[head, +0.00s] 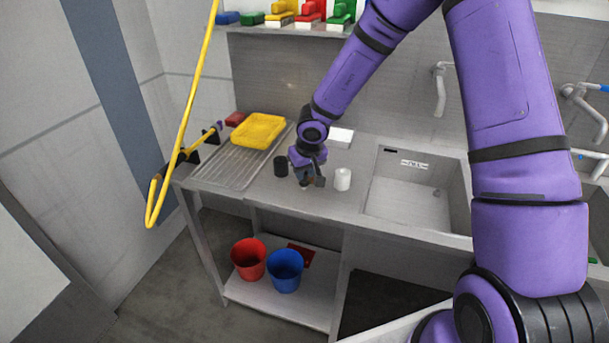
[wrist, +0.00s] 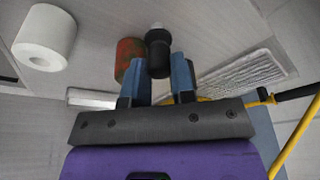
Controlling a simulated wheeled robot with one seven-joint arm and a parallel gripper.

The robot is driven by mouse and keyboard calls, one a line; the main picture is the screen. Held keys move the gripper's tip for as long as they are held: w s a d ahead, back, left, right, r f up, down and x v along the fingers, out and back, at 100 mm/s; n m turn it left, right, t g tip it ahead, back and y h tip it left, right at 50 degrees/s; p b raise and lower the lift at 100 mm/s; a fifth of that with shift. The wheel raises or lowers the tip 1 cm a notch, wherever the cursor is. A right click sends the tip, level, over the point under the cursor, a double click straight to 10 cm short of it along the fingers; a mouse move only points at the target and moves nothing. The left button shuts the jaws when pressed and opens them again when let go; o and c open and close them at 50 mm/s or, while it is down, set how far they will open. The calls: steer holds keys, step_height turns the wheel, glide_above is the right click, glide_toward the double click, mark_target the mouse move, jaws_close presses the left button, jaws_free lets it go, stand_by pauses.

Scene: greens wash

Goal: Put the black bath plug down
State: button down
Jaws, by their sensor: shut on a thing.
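The black bath plug (wrist: 158,55) is a dark stubby piece with a pale tip, held between the two blue fingertips of my gripper (wrist: 160,72) in the wrist view. In the head view my gripper (head: 307,180) points down low over the counter, between a black cylinder on its left and a white roll on its right. The plug cannot be made out clearly there. I cannot tell whether the plug touches the counter. A red-green cylinder (wrist: 130,60) sits right beside the plug, partly covered by the left finger.
The white roll (head: 342,179) also shows in the wrist view (wrist: 45,40). The black cylinder (head: 281,166) stands near the ribbed drainboard (head: 226,172), which holds a yellow tray (head: 258,131). The sink (head: 415,192) lies right. A white block (head: 341,137) is behind. Front counter is mostly clear.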

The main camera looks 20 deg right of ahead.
steer(key=shift+f, duration=0.7)
steer(key=shift+f, duration=0.1)
steer(key=c, duration=1)
jaws_free()
steer(key=shift+o, duration=0.2)
steer(key=v, duration=1.2)
steer(key=shift+w+r, duration=0.1)
steer(key=shift+r, duration=0.15)
